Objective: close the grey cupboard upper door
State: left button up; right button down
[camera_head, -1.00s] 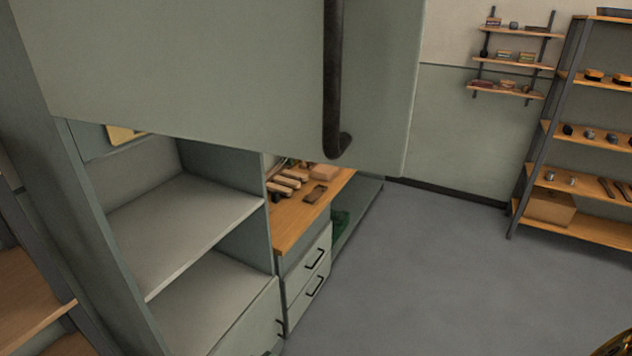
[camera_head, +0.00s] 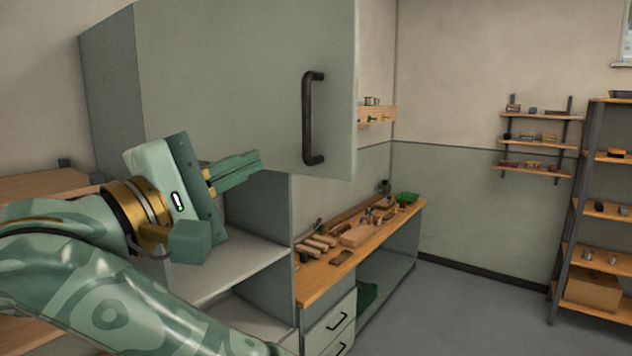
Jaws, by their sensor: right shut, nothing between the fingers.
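The grey cupboard's upper door (camera_head: 245,75) fills the upper middle, with a dark upright bar handle (camera_head: 313,118) near its right edge. The door stands open, its free edge reaching past the cupboard's right wall (camera_head: 268,205). Shelves (camera_head: 225,275) show in the cupboard below the door. My right gripper (camera_head: 256,162) is in front of the door's lower part, left of and below the handle, fingers shut and empty, pointing right. I cannot tell whether it touches the door. It hides part of the door's lower edge. My left gripper is not in view.
A wooden workbench (camera_head: 320,280) with drawers and small tools stands right of the cupboard. Small wall shelves (camera_head: 540,143) and a tall rack (camera_head: 565,235) are at the right. The floor (camera_head: 460,310) between is clear.

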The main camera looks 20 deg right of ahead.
notch_tip(320, 180, down, 4)
jog(key=w+a+r+y, duration=0.1)
jog(key=w+y, duration=0.2)
jog(key=m+b, duration=0.1)
jog(key=b, duration=0.1)
send_near(305, 167)
jog(key=p+x, duration=0.2)
jog(key=x, duration=0.3)
jog(key=shift+w+d+r, duration=0.2)
jog(key=shift+w+d+f+p, duration=0.1)
jog(key=shift+w+d+p, duration=0.3)
jog(key=shift+d, duration=0.1)
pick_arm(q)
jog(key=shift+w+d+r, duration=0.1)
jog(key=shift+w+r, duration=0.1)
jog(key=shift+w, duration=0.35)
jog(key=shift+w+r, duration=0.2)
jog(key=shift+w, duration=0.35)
pick_arm(e)
jog(key=shift+w+f, duration=0.1)
